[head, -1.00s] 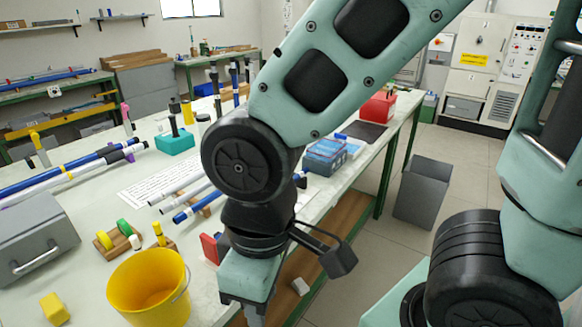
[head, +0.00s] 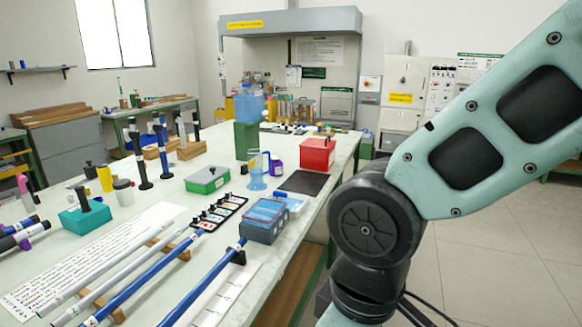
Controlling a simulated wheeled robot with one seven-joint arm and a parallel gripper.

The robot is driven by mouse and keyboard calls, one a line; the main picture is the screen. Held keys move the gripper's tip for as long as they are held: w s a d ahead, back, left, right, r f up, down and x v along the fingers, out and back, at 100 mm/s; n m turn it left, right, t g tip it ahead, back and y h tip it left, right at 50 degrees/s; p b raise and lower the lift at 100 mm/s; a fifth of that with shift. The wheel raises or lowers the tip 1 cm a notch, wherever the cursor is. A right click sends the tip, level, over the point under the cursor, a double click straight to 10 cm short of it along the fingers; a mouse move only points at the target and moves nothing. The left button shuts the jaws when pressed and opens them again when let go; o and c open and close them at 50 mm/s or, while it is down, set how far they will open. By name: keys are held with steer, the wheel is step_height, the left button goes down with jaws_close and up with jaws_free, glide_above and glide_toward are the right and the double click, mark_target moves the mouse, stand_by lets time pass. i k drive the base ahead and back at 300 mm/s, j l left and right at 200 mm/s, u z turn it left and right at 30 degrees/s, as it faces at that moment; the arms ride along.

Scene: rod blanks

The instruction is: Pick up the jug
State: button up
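A small see-through blue vessel (head: 257,179) that looks like the jug stands upright on the long pale table in the head view. It is behind the blue-lidded box and left of a purple-labelled bottle. Its shape is small and partly blurred at this distance. My arm comes down on the right side of the picture, to the right of the table. My gripper is below the bottom edge, so its fingers are hidden.
The table (head: 170,195) holds long rods in front, a blue-lidded box (head: 265,219), a slide tray (head: 218,213), a green box (head: 208,180), a purple-labelled bottle (head: 276,164), a red box (head: 317,153) and a blue tank (head: 249,106) on a green stand. A dark mat (head: 303,183) lies bare.

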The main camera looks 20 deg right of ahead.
mark_target(256, 156)
steer(key=u, duration=1.65)
steer(key=z, duration=1.65)
steer(key=i+l+u, duration=0.15)
steer(key=u, duration=0.2)
steer(key=i+l+u, duration=0.1)
steer(key=u, duration=0.3)
steer(key=i+l+u, duration=0.1)
steer(key=l+u, duration=0.25)
steer(key=i+l+u, duration=0.15)
steer(key=l, duration=0.35)
steer(key=i+l+u, duration=0.1)
steer(key=l, duration=0.45)
steer(key=i+l+u, duration=0.15)
steer(key=l, duration=0.35)
steer(key=l+u, duration=0.15)
steer(key=l, duration=0.4)
